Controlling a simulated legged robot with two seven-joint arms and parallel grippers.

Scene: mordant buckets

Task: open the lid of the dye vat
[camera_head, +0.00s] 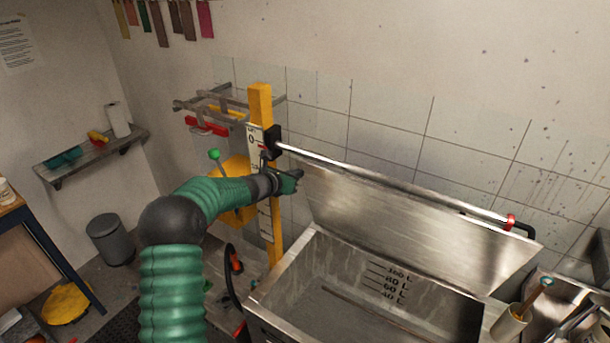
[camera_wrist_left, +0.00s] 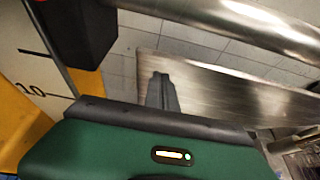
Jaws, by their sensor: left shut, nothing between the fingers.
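The dye vat (camera_head: 280,293) is a steel tub with litre marks on its inner wall. Its lid (camera_head: 410,223) stands raised and tilted back towards the tiled wall, so the inside of the vat shows. The lid also shows in the left wrist view (camera_wrist_left: 225,95). A steel bar (camera_head: 390,182) runs along the lid's upper edge, with a red part near its right end. My left gripper (camera_head: 297,175) is shut and empty, close to the lid's upper left corner and just below the bar. I cannot tell whether it touches the lid. My right gripper is not in view.
A yellow post (camera_head: 260,105) with a white scale stands left of the lid, close to my left gripper. A cup with brushes (camera_head: 510,322) stands at the vat's right. A wall shelf (camera_head: 90,160) and a grey bin (camera_head: 110,240) are at the left.

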